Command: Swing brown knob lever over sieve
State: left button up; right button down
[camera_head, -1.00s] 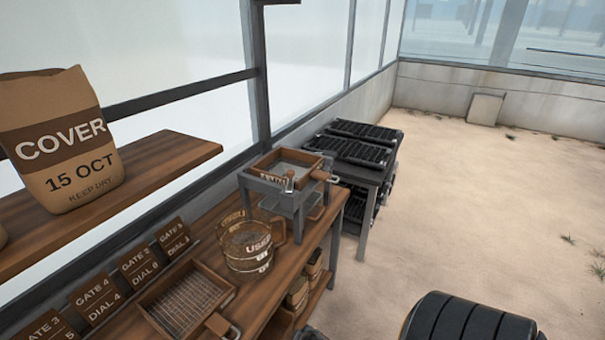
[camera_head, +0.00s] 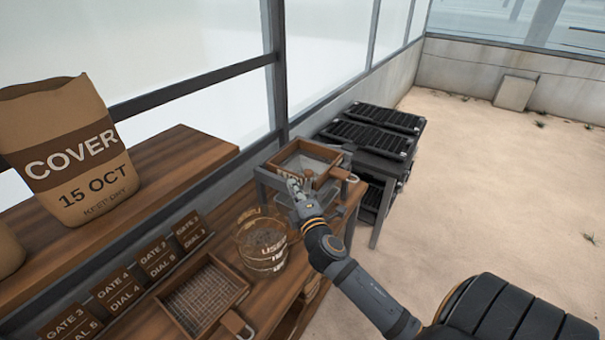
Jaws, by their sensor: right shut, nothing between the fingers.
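A wooden-framed sieve (camera_head: 318,150) sits on a grey metal stand (camera_head: 268,183) on the bench. A brown handle-like piece (camera_head: 339,173) with a metal loop sticks out at the stand's right side; I cannot tell whether it is the brown knob lever. My right gripper (camera_head: 299,183) is in front of the stand, at its near edge, overlapping it in the view. It is shut with nothing in it. It hides part of the stand's front, and I cannot tell whether it touches anything there. My left gripper is out of view.
A clear jug (camera_head: 260,243) marked USED stands left of my right arm. A second mesh-bottomed wooden frame (camera_head: 244,283) lies nearer on the bench. Gate and dial cards (camera_head: 118,287) stand along the back. A COVER bag (camera_head: 70,155) is on the shelf. Black trays (camera_head: 370,133) stand behind the stand.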

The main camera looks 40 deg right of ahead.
aim_at(305, 174)
jog(key=w+d, duration=0.1)
jog(key=w+d+p, duration=0.1)
jog(key=d, duration=0.1)
jog(key=w+d, duration=0.1)
jog(key=shift+d+f, duration=0.1)
jog(key=shift+d, duration=0.1)
jog(key=shift+s+d+p, duration=0.15)
jog(key=shift+s+p, duration=0.1)
jog(key=shift+p, duration=0.05)
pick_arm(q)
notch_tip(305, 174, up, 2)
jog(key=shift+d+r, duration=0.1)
pick_arm(e)
jog(key=shift+w, duration=0.1)
jog(key=shift+s+d+f+m+h+b, duration=0.25)
jog(key=shift+s+d+m+h+b, duration=0.15)
jog(key=shift+m+h+b, duration=0.25)
jog(key=shift+d+r, duration=0.1)
jog(key=shift+r, duration=0.1)
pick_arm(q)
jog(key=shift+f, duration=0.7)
